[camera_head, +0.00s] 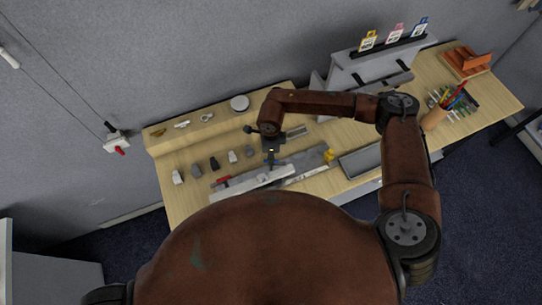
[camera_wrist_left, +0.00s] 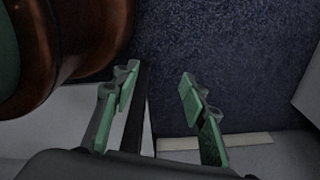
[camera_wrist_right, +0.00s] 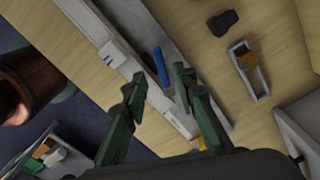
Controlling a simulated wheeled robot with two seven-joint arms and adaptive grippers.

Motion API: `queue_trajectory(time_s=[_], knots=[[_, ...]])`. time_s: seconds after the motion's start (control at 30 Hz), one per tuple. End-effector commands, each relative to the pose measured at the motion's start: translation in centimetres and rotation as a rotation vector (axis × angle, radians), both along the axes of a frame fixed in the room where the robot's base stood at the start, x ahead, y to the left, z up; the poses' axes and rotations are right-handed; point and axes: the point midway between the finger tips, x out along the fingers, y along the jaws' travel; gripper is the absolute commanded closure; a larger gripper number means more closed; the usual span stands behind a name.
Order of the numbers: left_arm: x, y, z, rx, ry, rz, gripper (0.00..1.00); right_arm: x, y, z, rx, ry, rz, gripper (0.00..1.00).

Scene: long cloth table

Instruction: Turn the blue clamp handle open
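The blue clamp handle (camera_wrist_right: 160,67) is a short blue bar on a long grey-white fixture in the right wrist view. It lies just beyond and between the fingertips of my right gripper (camera_wrist_right: 159,88). The two green fingers are apart, with no object clearly held between them. In the head view my right gripper (camera_head: 271,160) hangs low over the fixture (camera_head: 255,184) and largely hides the handle. My left gripper (camera_wrist_left: 160,78) is open and empty, above dark blue floor, away from the table; the head view does not show it.
Several small grey and dark blocks (camera_head: 214,163) stand left of the fixture on the wooden table (camera_head: 165,160). A red part (camera_head: 222,182) and a yellow part (camera_head: 328,155) sit by the fixture. A grey tray (camera_head: 360,162) and a pen cup (camera_head: 434,118) are to the right.

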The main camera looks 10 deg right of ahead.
Motion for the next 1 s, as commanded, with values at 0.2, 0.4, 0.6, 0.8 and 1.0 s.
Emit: queue_trajectory(time_s=[0.2, 0.4, 0.6, 0.8, 1.0], knots=[[0.0, 0.0, 0.7, 0.000, 0.001, -0.001, 0.60, 0.0, -0.1, -2.2, 0.000, 0.001, -0.003, 0.74], [3.7, -0.2, 1.0, -0.002, -0.047, -0.009, 0.60, 0.0, -0.1, -2.7, 0.000, 0.000, -0.004, 0.74], [3.4, -0.1, 1.0, -0.002, -0.043, -0.009, 0.60, 0.0, -0.2, -2.6, 0.001, 0.000, -0.004, 0.79], [2.1, -0.1, 0.9, -0.001, -0.026, -0.006, 0.60, 0.0, -0.2, -2.6, 0.001, 0.000, -0.005, 0.93], [1.2, 0.0, 0.8, -0.001, -0.015, -0.003, 0.60, -0.1, -0.2, -2.6, 0.001, 0.000, -0.005, 1.00]])
